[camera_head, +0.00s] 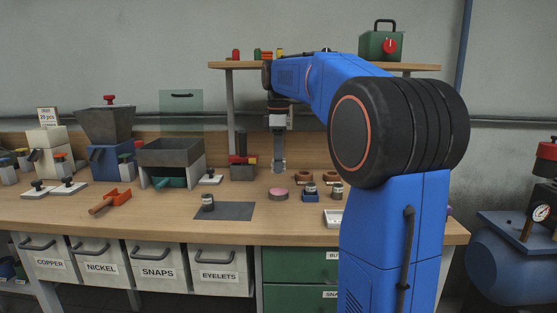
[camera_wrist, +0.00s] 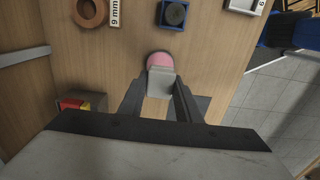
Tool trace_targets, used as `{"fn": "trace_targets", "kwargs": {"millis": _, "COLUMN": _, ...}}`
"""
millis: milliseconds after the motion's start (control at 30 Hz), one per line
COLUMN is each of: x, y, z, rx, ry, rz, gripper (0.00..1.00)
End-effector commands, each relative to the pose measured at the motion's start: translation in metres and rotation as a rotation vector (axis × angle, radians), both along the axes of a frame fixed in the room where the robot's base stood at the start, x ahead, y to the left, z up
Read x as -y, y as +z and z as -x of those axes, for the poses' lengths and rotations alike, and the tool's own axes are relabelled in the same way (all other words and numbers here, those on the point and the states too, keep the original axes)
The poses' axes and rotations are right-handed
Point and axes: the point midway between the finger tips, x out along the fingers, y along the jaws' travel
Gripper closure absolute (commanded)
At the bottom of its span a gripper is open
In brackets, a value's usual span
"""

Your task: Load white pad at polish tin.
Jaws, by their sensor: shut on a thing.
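My gripper (camera_head: 279,167) points down over the middle of the bench. In the wrist view, my gripper's fingers (camera_wrist: 160,96) are shut on a pale grey-white block, which I take as the white pad (camera_wrist: 161,82). The polish tin (camera_head: 278,192) is a low round tin with a pink top, standing on the bench near the gripper. In the wrist view the tin (camera_wrist: 160,59) lies just beyond the pad, which covers its near edge. I cannot tell whether pad and tin touch. The pad is too small to make out in the head view.
A small dark-topped jar on a blue base (camera_head: 310,192) and brown rings (camera_head: 304,176) stand right of the tin. Another jar (camera_head: 207,202) stands on a dark mat (camera_head: 236,211) to the left. A red-and-yellow-topped block (camera_head: 242,170) is left of the gripper. A shelf (camera_head: 225,65) runs behind.

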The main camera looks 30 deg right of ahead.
Motion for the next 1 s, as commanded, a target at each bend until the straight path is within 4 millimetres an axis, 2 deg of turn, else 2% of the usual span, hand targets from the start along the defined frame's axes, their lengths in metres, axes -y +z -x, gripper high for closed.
{"fn": "trace_targets", "kwargs": {"millis": 600, "x": 0.0, "y": -0.049, "z": 0.0, "rx": 0.0, "ry": 0.0, "rz": 0.0, "gripper": 0.87}}
{"fn": "trace_targets", "kwargs": {"millis": 1000, "x": 0.0, "y": -0.056, "z": 0.0, "rx": 0.001, "ry": 0.0, "rz": 0.001, "gripper": 0.87}}
